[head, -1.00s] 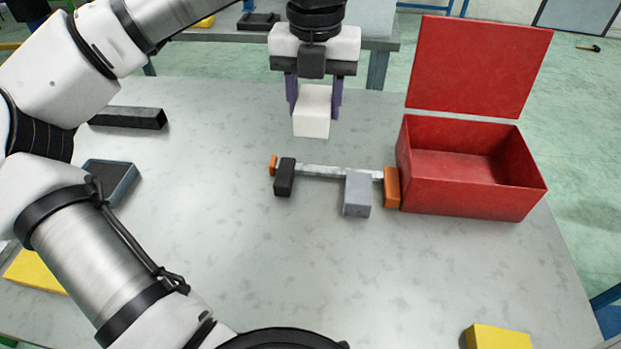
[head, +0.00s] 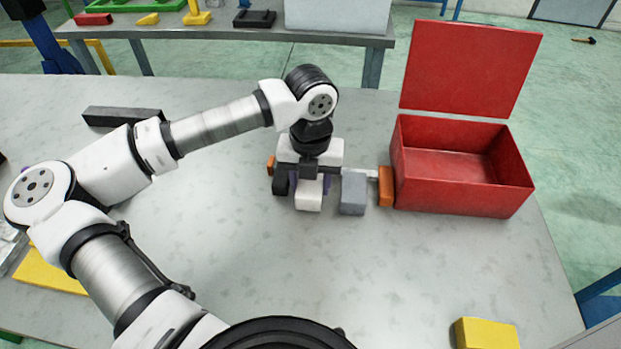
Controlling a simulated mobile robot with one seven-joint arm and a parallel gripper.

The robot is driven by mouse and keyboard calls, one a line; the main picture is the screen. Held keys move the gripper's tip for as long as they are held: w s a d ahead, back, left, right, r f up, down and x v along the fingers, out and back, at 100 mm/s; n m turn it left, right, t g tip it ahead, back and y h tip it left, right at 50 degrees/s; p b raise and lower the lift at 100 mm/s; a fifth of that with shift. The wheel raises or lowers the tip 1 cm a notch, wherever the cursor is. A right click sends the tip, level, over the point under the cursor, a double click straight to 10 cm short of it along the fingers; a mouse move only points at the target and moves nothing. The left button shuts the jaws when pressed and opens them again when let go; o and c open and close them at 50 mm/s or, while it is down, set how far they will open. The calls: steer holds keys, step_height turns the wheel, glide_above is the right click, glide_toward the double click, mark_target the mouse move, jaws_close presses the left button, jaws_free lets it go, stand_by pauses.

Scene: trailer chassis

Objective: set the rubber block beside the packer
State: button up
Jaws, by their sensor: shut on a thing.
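My gripper (head: 309,183) is shut on a white block (head: 309,199) and holds it low at the bar on the table. The dark block (head: 280,184) is close to the left of the white block, partly hidden by my gripper. The grey block (head: 353,194) is to its right, with a narrow gap between them. The pale bar (head: 361,171) runs behind these blocks, its middle hidden by my gripper. I cannot tell whether the white block touches the table, or which block is the rubber block or the packer.
An orange end piece (head: 386,187) sits by the open red box (head: 452,190); another orange piece (head: 270,165) is at the bar's left end. A black bar (head: 120,116) lies at the back left. A yellow block (head: 487,333) is at the front right. The front middle is clear.

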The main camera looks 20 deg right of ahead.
steer(key=shift+f+b, duration=0.3)
steer(key=o, duration=0.8)
steer(key=shift+r, duration=0.15)
steer(key=shift+r+p, duration=0.2)
steer(key=shift+p, duration=0.25)
step_height(320, 180, up, 12)
steer(key=shift+f+b, duration=0.15)
steer(key=shift+b, duration=0.95)
